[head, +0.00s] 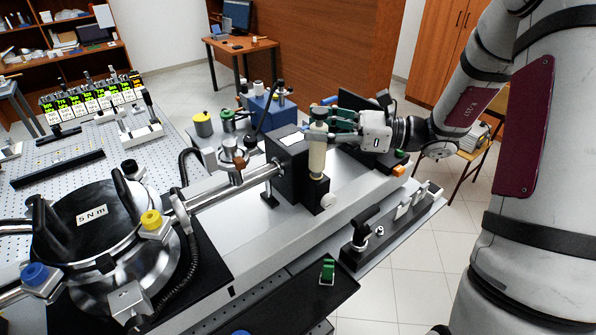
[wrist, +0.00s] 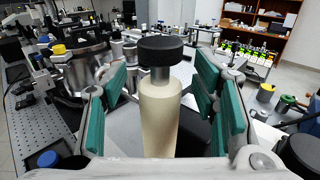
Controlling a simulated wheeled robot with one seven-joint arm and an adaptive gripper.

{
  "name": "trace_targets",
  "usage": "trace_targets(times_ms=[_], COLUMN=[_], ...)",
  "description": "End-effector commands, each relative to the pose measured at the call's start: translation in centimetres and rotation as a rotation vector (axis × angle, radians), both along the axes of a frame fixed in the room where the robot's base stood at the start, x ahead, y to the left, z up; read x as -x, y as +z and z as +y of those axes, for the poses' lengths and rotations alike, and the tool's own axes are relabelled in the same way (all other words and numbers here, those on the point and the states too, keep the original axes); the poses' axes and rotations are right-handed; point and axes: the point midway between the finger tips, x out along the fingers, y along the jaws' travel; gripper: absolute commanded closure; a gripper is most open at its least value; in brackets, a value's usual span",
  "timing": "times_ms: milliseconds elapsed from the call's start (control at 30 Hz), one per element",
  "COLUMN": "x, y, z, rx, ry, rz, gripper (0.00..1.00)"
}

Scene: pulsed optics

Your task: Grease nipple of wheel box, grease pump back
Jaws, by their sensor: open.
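A cream cylinder with a black knob on top, likely the grease pump (head: 317,152), stands upright beside a black box, likely the wheel box (head: 286,168). A small pale wheel (head: 327,201) is low near the box's right side. My gripper (head: 335,120) reaches in from the right at the height of the pump's top. In the wrist view the pump (wrist: 160,120) is upright between the green pads of my open gripper (wrist: 162,98). Gaps show between the pads and the pump. I cannot make out the grease nipple.
A steel shaft runs left from the box to a round steel vessel (head: 117,270). Yellow and green-topped pots (head: 203,125) and a blue block (head: 268,107) stand behind. A black tray (head: 290,290) with a green clip lies in front.

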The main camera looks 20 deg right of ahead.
Motion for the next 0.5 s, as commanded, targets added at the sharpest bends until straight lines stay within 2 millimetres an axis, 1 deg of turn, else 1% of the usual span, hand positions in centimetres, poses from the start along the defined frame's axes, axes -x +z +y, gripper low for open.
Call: trace_targets(times_ms=[67, 100, 167, 200, 267, 300, 500], x=[0.0, 0.0, 0.01, 0.01, 0.01, 0.01, 0.02], y=[0.0, 0.0, -0.01, -0.01, -0.01, -0.01, 0.12], z=[-0.01, -0.01, -0.02, -0.02, -0.02, -0.02, -0.01], rx=[0.0, 0.0, 0.0, 0.0, 0.0, 0.0, -0.001], ry=[0.0, 0.0, 0.0, 0.0, 0.0, 0.0, 0.0], rz=[0.0, 0.0, 0.0, 0.0, 0.0, 0.0, 0.0], gripper=[0.46, 0.55, 0.69, 0.78, 0.92, 1.0, 1.0])
